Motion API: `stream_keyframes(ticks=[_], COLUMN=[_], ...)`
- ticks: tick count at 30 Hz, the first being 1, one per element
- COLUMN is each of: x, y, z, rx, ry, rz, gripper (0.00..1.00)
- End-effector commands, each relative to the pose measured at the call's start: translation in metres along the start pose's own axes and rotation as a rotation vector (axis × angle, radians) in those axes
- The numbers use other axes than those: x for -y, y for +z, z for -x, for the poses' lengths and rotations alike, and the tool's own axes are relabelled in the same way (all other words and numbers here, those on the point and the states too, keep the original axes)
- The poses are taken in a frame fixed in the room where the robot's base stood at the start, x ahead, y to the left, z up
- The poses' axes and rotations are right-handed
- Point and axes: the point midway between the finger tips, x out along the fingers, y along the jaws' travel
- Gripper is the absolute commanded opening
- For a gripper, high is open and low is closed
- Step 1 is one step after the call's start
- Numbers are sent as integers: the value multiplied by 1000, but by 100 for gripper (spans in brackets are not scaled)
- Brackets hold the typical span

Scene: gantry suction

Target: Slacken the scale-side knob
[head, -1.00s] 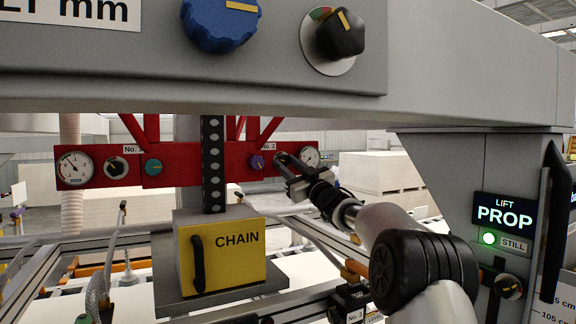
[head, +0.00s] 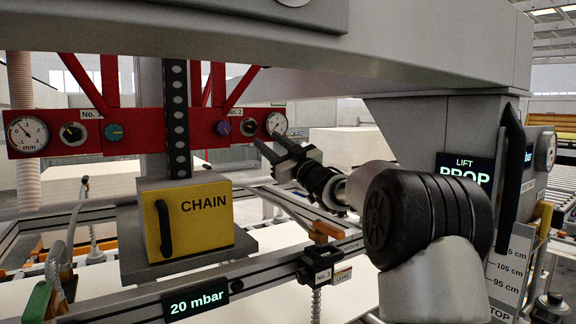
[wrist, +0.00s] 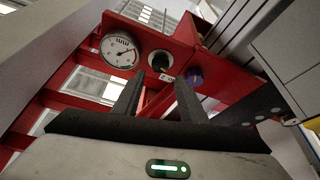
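A black knob (head: 549,305) stands at the lower right in the head view, just right of the white plate with cm marks (head: 508,262). I cannot tell for sure whether it is the scale-side knob. My gripper (head: 274,148) is in front of the red beam (head: 140,133), near its right end and apart from the knobs there. In the wrist view my gripper (wrist: 158,88) is open, with nothing between its two dark fingers. The beam's black knob (wrist: 160,61) and purple knob (wrist: 195,76) show beyond the fingertips.
A yellow CHAIN box (head: 205,225) with a black handle stands left of my gripper. The grey column with the LIFT PROP display (head: 465,170) and a long black handle (head: 512,175) stands at the right. A grey overhead beam (head: 400,50) crosses the top.

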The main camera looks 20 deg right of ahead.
Motion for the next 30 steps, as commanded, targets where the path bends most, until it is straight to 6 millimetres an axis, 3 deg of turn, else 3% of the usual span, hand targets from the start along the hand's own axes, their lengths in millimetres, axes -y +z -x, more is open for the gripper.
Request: stream_keyframes(ticks=[1,6,12,26,30], x=[0,0,0,0,2], y=[2,2,0,-1,-13], z=[16,54,83,92,88], rx=[2,0,0,-1,26], ry=[3,1,0,0,18], rz=[2,1,1,1,22], gripper=[38,38,38,38,38])
